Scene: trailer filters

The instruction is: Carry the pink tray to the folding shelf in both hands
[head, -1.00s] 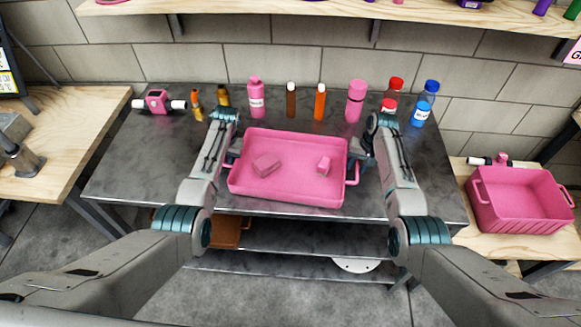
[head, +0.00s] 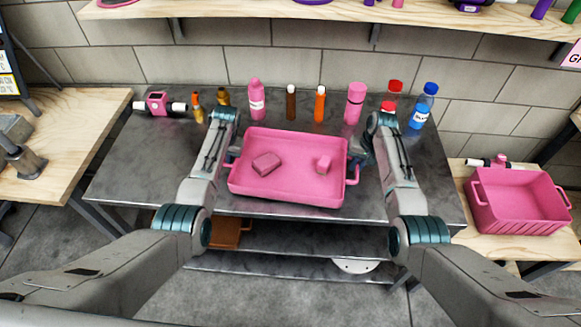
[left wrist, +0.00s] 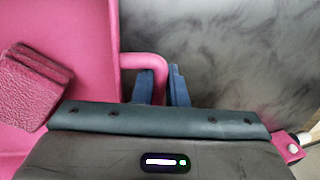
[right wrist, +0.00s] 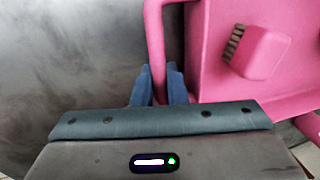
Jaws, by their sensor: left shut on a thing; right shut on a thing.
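The pink tray (head: 285,192) is at the middle of the dark steel table, with a pink block (head: 266,163) and a small pink brush (head: 323,164) lying in it. My left gripper (left wrist: 160,85) is shut on the tray's left handle (left wrist: 150,60). My right gripper (right wrist: 158,85) is shut on the tray's right handle (right wrist: 155,40). In the head view my arms partly hide both grips. The tray looks level; I cannot tell whether it touches the tabletop. I cannot make out a folding shelf for certain.
Several bottles, including a pink bottle (head: 256,100) and a blue bottle (head: 423,106), stand along the table's back. A deep pink bin (head: 520,205) sits on a wooden bench at right. Another wooden bench (head: 60,125) is at left. A wooden wall shelf (head: 330,12) runs above.

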